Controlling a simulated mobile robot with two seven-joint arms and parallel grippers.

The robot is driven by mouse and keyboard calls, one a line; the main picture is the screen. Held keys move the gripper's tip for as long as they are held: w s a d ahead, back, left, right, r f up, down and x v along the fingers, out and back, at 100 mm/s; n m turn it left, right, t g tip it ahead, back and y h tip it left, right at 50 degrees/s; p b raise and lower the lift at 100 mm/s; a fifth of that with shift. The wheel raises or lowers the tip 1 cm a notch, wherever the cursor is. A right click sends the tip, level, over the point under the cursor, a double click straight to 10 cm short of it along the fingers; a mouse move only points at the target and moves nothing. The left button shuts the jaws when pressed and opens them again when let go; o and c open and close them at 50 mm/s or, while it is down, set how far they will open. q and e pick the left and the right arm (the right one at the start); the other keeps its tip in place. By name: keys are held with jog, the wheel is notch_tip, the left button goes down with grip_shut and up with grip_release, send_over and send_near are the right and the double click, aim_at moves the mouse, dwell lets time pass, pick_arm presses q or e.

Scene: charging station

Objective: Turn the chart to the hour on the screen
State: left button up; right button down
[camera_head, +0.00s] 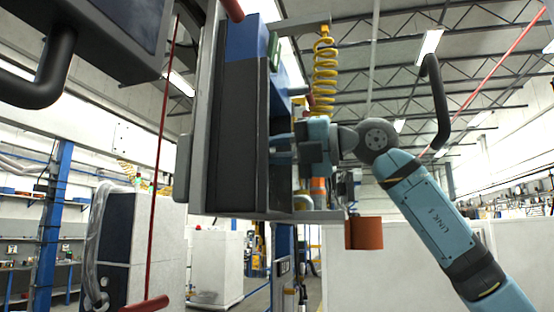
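No chart and no hour can be made out in the head view. A dark flat box (85,35) with a black curved handle fills the upper left corner; whether it is the screen cannot be told, as no display face shows. A teal arm comes in from the lower right. It reaches up to a grey round joint and a teal wrist beside a tall dark panel (238,140). The wrist's end is partly hidden at the panel's right side, so its fingers cannot be made out clearly. My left gripper is not in view.
A yellow coiled hose (324,75) hangs right of the panel, above an orange-brown block (364,233). A red rod (163,150) hangs at the left, with a red crossbar (145,304) at its bottom. A white cabinet (150,245) and blue-posted shelves stand behind.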

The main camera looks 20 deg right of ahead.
jog(key=m+b, duration=0.2)
jog(key=m, duration=0.3)
jog(key=shift+m+b, duration=0.3)
jog(key=shift+b, duration=0.05)
dwell(0.4)
jog(key=c, duration=1)
grip_release()
jog(key=shift+f, duration=0.1)
jog(key=shift+c, duration=0.2)
jog(key=shift+d, duration=0.1)
